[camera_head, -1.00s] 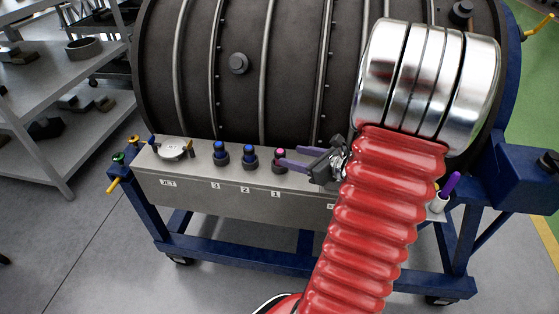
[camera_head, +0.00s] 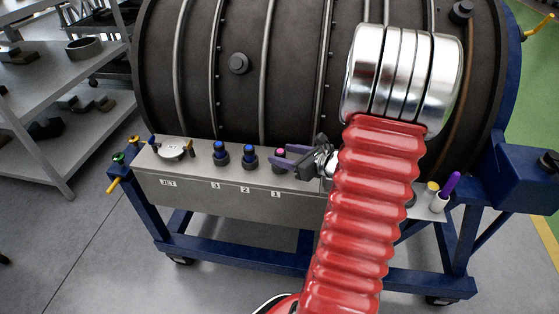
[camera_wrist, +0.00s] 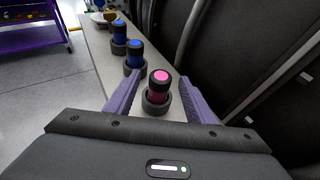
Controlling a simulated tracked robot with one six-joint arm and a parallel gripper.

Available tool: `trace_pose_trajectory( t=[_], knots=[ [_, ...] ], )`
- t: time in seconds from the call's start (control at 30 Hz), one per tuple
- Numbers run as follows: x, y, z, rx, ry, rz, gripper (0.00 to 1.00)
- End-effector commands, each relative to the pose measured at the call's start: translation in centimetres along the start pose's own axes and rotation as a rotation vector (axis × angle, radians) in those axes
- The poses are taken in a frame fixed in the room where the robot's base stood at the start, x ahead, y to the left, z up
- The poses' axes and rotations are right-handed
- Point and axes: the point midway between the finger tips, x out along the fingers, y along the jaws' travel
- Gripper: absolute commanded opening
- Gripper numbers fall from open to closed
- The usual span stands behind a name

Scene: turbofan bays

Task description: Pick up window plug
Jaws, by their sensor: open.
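The window plug with a pink top (camera_wrist: 160,78) stands upright in a dark ring holder at the spot labelled 1 on the grey shelf (camera_head: 180,190). In the head view the plug (camera_head: 280,154) is partly hidden by my gripper (camera_head: 290,160). In the wrist view my gripper (camera_wrist: 160,98) is open, with one purple finger on each side of the plug. I cannot tell whether either finger touches it. Two blue-topped plugs (camera_head: 220,152) (camera_head: 249,157) stand in their holders farther left.
The dark engine casing (camera_head: 270,80) rises right behind the shelf. A white gauge-like disc (camera_head: 172,150) lies at the shelf's left end. A purple-handled tool (camera_head: 451,184) and a yellow-topped white cylinder (camera_head: 433,188) stand at the right. Grey floor is clear in front.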

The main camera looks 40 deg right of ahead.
Motion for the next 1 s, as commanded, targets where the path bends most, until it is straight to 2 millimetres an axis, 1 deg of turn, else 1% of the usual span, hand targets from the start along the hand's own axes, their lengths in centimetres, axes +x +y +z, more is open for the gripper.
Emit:
trace_pose_trajectory(
  t=[0.4,1.0],
  knots=[
    [-0.06,-0.03,0.00,0.000,0.000,-0.001,0.50],
    [-0.08,-0.05,0.00,0.000,0.000,-0.001,0.07]
  ],
)
